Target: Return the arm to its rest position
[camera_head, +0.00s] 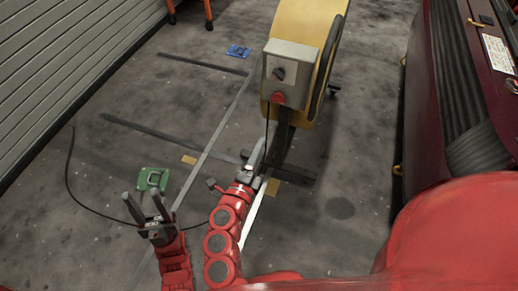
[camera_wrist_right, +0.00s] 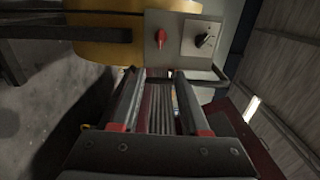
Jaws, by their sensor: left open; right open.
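My left gripper (camera_head: 143,196) is at the lower left in the head view, over the floor, with its two dark fingers apart and nothing between them. My right gripper (camera_head: 261,158) is near the middle, just below the grey control box in the picture. In the right wrist view my right gripper (camera_wrist_right: 157,78) shows two parallel fingers apart, with nothing held between them. The grey control box (camera_head: 291,62) carries a dark rotary switch (camera_head: 279,73) and a red knob (camera_head: 278,97). The box also shows beyond the fingertips in the right wrist view (camera_wrist_right: 180,54), apparently without contact.
A yellow machine housing (camera_head: 307,20) on a dark stand (camera_head: 277,145) is behind the box. A dark red vehicle (camera_head: 487,80) stands at the right. A shutter wall (camera_head: 50,60) is at the left. Green (camera_head: 152,179) and blue (camera_head: 238,50) items and a cable (camera_head: 68,170) lie on the floor.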

